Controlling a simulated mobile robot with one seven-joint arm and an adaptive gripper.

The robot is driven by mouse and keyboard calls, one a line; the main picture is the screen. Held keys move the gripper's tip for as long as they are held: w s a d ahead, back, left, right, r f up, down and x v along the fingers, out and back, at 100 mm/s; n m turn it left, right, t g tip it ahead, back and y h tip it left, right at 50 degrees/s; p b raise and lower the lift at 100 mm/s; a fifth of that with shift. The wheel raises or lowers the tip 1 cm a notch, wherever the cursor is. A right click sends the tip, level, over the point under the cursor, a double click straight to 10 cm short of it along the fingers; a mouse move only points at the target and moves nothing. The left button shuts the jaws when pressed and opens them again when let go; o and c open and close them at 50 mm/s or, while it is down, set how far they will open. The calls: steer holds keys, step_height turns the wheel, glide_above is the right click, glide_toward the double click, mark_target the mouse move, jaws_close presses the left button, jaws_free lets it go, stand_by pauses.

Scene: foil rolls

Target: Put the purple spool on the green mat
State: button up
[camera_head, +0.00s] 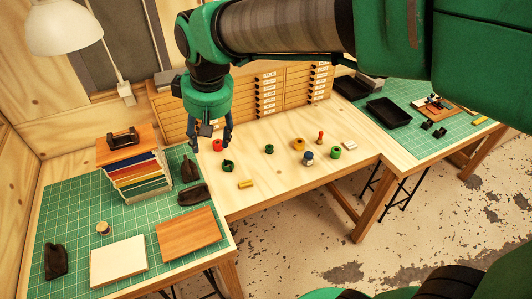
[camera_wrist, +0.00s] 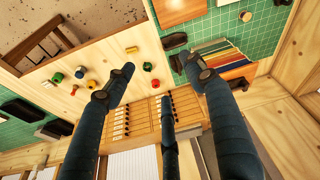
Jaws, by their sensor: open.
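No spool shows a clearly purple colour. A small spool (camera_head: 103,228) with a pale top stands on the left green mat (camera_head: 65,205); its thread colour is too small to tell. That mat also shows in the wrist view (camera_wrist: 232,22). A second green mat (camera_head: 400,92) lies on the right table. My gripper (camera_head: 212,142) is open and empty, pointing down above the back of the middle table, close to a red item (camera_head: 217,145). In the wrist view my gripper (camera_wrist: 158,64) has its fingers spread wide with nothing between them.
Several small items, among them a blue one (camera_head: 308,158) and a yellow block (camera_head: 246,184), are scattered on the middle table. A book rack (camera_head: 138,172), dark pouches (camera_head: 193,194), a white board (camera_head: 118,262) and a wooden board (camera_head: 188,235) crowd the left mat. Drawers (camera_head: 270,95) stand behind.

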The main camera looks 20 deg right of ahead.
steer(key=s+d+m, duration=0.1)
steer(key=s+d, duration=0.2)
steer(key=s, duration=0.3)
steer(key=s+d+m+t, duration=0.1)
steer(key=s+d+m, duration=0.1)
steer(key=s+d, duration=0.2)
steer(key=s+d+f+m+t, duration=0.1)
steer(key=s+d, duration=0.2)
steer(key=s, duration=0.6)
steer(key=shift+s+d+m+h, duration=0.2)
steer(key=shift+d+m+h, duration=0.05)
steer(key=shift+m+h, duration=0.15)
steer(key=shift+f, duration=0.1)
step_height(320, 180, down, 17)
steer(key=b, duration=1.7)
